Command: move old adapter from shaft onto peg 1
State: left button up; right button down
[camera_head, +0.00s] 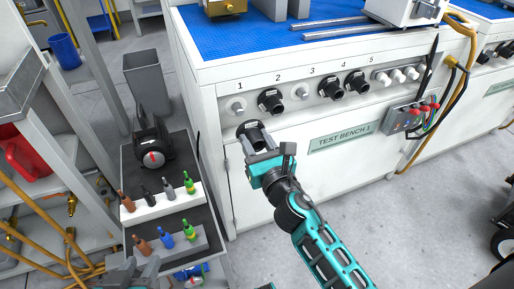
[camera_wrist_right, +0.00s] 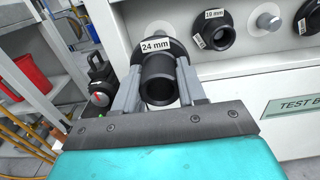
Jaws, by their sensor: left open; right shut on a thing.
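The old adapter, a black flanged sleeve labelled "24 mm" (camera_wrist_right: 157,80), sits between the two fingers of my right gripper (camera_head: 258,150). In the head view the adapter (camera_head: 250,130) is in front of the bench face, a little below peg 1. Peg 1 (camera_head: 236,107) is a bare pale stub under the number 1; in the right wrist view it shows behind and above the adapter's flange (camera_wrist_right: 157,29). The exact gap between them cannot be told. The shaft is not recognisable. My left gripper (camera_head: 132,276) is open and partly cut off at the lower left edge.
The test bench (camera_head: 338,142) carries a row of pegs; a black "19 mm" adapter (camera_wrist_right: 210,32) sits on peg 2, beside a bare peg (camera_head: 302,91). A cart (camera_head: 202,232) with several coloured fittings stands left of the bench. Clear floor lies to the right.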

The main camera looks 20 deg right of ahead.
aim_at(240, 114)
jog(key=shift+w+a+r, duration=0.1)
jog(key=shift+w, duration=2.7)
jog(key=shift+w+b, duration=0.3)
jog(key=shift+w, duration=1.85)
dwell(1.5)
jog(key=c, duration=0.6)
grip_release()
jog(key=shift+o, duration=0.2)
jog(key=shift+s+p, duration=0.5)
jog(key=shift+s, duration=3.5)
